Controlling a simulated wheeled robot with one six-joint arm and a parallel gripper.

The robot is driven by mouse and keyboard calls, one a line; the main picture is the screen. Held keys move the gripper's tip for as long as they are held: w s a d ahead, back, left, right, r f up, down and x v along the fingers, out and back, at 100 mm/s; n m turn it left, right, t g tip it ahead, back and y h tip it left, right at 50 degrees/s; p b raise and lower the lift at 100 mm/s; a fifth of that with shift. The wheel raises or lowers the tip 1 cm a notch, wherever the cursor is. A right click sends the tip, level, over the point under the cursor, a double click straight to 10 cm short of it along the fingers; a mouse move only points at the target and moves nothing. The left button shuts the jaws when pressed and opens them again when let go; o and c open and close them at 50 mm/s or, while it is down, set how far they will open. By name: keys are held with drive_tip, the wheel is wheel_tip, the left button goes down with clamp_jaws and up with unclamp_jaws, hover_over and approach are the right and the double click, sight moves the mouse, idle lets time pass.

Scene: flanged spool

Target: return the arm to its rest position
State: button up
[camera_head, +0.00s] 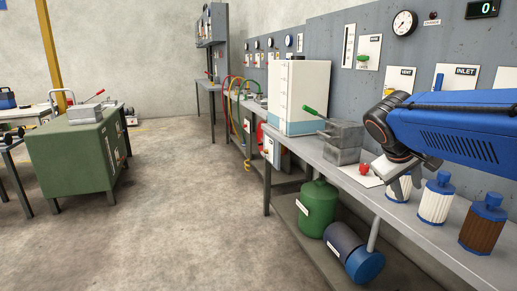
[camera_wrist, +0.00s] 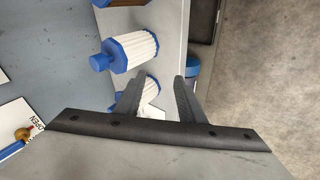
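My blue arm reaches in from the right edge of the head view, over the workbench. My gripper (camera_head: 405,176) points down beside a white pleated cartridge (camera_head: 398,192), partly covering it. In the wrist view my gripper (camera_wrist: 160,86) has its two dark fingers apart, with a clear gap between them. The same white cartridge (camera_wrist: 151,90) shows beyond the fingers, partly behind the left one. Nothing is visibly gripped. How far the fingertips are from the cartridge I cannot tell.
A second white cartridge (camera_head: 435,201) and a brown one (camera_head: 483,227), both with blue caps, stand nearby on the workbench (camera_head: 440,238). A grey metal block (camera_head: 343,140) and a white tank (camera_head: 300,92) stand farther back. The gauge panel rises behind.

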drive_tip(key=s+a+f+m+y, duration=0.1)
drive_tip(key=s+a+f+y, duration=0.2)
drive_tip(key=s, duration=0.7)
drive_tip(key=s+a+f+m+y, duration=0.1)
drive_tip(key=s+a+f+y, duration=0.2)
drive_tip(key=s+a+f, duration=0.4)
drive_tip(key=s+f, duration=0.3)
drive_tip(key=f, duration=0.2)
drive_tip(key=shift+s+f+t, duration=0.25)
drive_tip(key=shift+t, duration=0.15)
